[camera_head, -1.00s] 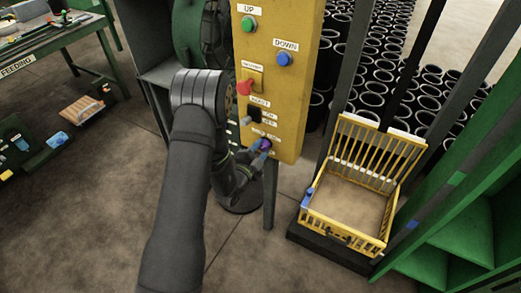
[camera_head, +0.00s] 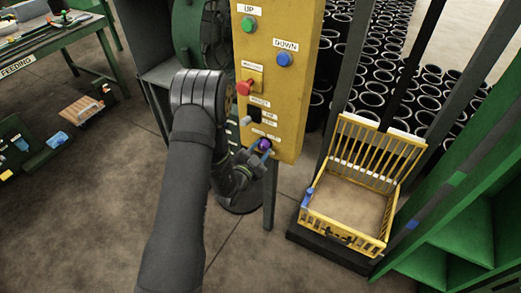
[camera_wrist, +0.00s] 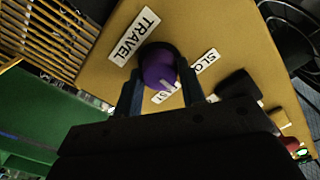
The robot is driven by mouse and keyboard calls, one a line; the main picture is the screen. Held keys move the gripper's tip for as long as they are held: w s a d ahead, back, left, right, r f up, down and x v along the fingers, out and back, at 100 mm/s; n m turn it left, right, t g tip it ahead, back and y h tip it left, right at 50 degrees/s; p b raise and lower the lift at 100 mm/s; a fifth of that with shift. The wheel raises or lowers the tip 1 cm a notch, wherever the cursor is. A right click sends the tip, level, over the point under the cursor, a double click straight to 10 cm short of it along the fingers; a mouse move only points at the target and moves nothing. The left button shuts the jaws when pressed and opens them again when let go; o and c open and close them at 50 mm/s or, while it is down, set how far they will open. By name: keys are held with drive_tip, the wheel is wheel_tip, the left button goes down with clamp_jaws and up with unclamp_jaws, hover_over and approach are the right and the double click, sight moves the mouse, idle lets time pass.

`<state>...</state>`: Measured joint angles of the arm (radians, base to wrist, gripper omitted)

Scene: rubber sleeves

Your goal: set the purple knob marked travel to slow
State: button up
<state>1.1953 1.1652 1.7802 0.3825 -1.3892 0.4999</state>
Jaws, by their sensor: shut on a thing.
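The purple knob (camera_wrist: 158,67) sits on the yellow panel beside a white TRAVEL label (camera_wrist: 135,36). In the head view the knob (camera_head: 265,145) is low on the panel. My gripper (camera_wrist: 160,88) has one finger on each side of the knob and is shut on it. A partly hidden label beginning SLO (camera_wrist: 205,62) is to the knob's right in the wrist view. Another label ending in ST (camera_wrist: 166,93) is partly covered by the knob. A pale mark shows on the knob's lower side, towards the ST label.
A black switch (camera_wrist: 238,86) is close to my right finger in the wrist view. Above the knob are a red control (camera_head: 244,88), a green button (camera_head: 249,24) and a blue button (camera_head: 284,60). A yellow basket (camera_head: 347,205) stands to the right.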

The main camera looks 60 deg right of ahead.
drive_tip(key=n, duration=0.6)
drive_tip(key=shift+f+n, duration=0.1)
drive_tip(key=shift+n, duration=0.3)
idle(0.3)
drive_tip(key=o, duration=1)
drive_tip(key=shift+a, duration=0.1)
drive_tip(key=a, duration=1.7)
drive_tip(key=shift+a, duration=0.15)
